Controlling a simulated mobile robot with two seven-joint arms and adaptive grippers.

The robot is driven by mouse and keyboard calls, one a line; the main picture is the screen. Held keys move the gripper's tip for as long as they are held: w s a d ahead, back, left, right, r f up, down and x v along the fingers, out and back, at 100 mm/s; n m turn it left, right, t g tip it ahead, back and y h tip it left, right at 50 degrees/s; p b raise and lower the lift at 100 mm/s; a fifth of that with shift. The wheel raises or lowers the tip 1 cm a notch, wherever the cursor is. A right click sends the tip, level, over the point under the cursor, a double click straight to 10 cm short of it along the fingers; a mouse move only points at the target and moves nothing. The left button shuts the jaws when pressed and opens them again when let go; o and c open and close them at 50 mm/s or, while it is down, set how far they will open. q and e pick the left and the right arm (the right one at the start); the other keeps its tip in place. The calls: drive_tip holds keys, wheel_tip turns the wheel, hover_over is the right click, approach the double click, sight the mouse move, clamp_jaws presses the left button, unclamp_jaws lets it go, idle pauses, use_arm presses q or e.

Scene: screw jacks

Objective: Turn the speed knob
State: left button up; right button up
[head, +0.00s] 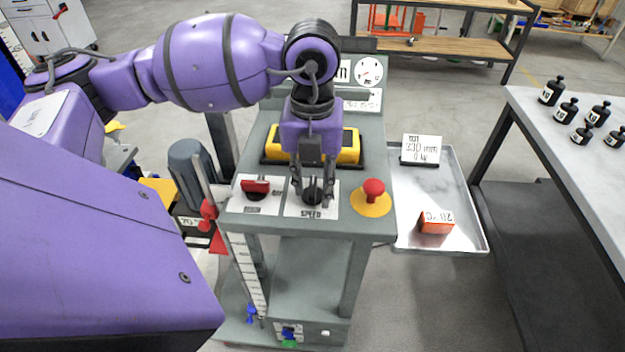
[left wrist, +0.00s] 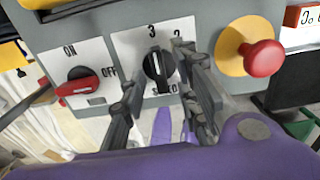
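The black speed knob (head: 312,190) sits on a white plate marked SPEED at the front of the grey machine panel. In the left wrist view the knob (left wrist: 158,66) has a light pointer line aimed up near the 3. My left gripper (head: 313,196) reaches down over the plate, with one finger on each side of the knob. In the left wrist view the fingers (left wrist: 160,95) are apart, with gaps between them and the knob. The right gripper is not seen.
A red ON/OFF switch (head: 255,186) is left of the knob, and a red mushroom button (head: 373,190) on a yellow disc is right. A yellow-framed box (head: 348,146) stands behind. A metal tray (head: 462,190) and a table with black weights (head: 567,110) lie right.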

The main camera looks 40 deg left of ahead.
sight(313, 187)
use_arm(q)
wheel_tip(313, 187, up, 12)
idle(0.7)
